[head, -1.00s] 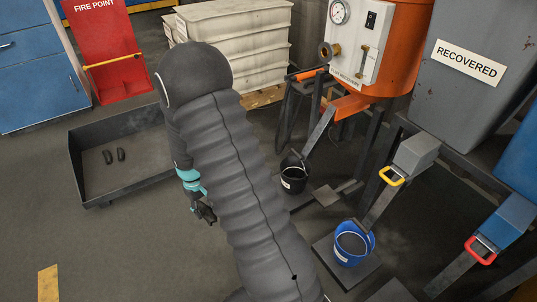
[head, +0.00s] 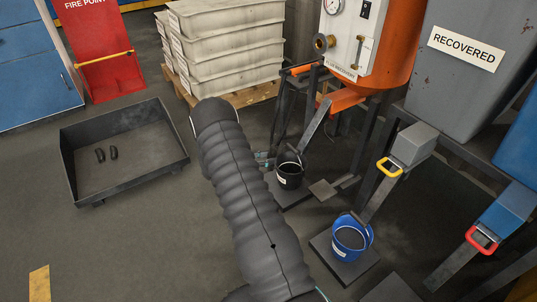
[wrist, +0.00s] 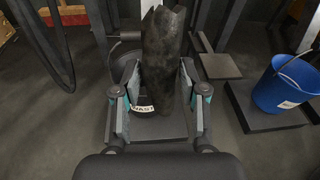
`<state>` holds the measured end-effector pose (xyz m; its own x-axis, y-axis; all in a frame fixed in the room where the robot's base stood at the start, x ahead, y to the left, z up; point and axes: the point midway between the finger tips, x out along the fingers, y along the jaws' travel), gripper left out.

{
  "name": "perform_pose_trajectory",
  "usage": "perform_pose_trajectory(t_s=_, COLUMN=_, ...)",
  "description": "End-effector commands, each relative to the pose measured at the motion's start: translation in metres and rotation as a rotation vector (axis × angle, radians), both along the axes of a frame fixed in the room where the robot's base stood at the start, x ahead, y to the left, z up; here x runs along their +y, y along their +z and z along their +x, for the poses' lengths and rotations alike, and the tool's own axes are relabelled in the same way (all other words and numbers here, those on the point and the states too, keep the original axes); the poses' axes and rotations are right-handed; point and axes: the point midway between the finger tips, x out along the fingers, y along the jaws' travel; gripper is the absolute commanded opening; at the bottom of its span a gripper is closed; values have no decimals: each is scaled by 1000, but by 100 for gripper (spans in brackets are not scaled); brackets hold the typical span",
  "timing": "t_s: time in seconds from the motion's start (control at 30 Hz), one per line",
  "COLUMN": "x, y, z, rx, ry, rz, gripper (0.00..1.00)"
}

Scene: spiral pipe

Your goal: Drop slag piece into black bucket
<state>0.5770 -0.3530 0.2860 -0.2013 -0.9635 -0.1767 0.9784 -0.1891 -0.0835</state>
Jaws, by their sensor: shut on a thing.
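The slag piece (wrist: 164,58) is a dark, rough, elongated lump. In the wrist view it stands upright between the fingers of my gripper (wrist: 158,90), which is shut on it. The black bucket (head: 290,176) stands on a plate under the orange tank's frame. In the wrist view the black bucket (wrist: 128,66) is largely hidden behind the slag piece; part of its rim and its white label show. In the head view my arm hides most of my gripper, and only teal bits (head: 264,158) show just left of the bucket. The slag's height over the rim is unclear.
A blue bucket (head: 352,236) stands on a plate to the right.

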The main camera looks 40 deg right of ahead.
Motion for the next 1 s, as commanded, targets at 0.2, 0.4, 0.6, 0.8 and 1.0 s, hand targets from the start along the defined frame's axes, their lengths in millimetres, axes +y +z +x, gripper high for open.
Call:
perform_pose_trajectory(t_s=0.2, x=-20, y=4, z=16, rx=13, ry=82, rz=-85, gripper=6)
perform_pose_trajectory(t_s=0.4, x=-28, y=2, z=16, rx=14, ry=89, rz=-93, gripper=6)
perform_pose_trajectory(t_s=0.6, x=-43, y=-4, z=14, rx=14, ry=88, rz=-92, gripper=6)
perform_pose_trajectory(t_s=0.8, x=-59, y=-11, z=13, rx=13, ry=88, rz=-91, gripper=6)
perform_pose_trajectory(t_s=1.0, x=-73, y=-20, z=11, rx=13, ry=87, rz=-92, gripper=6)
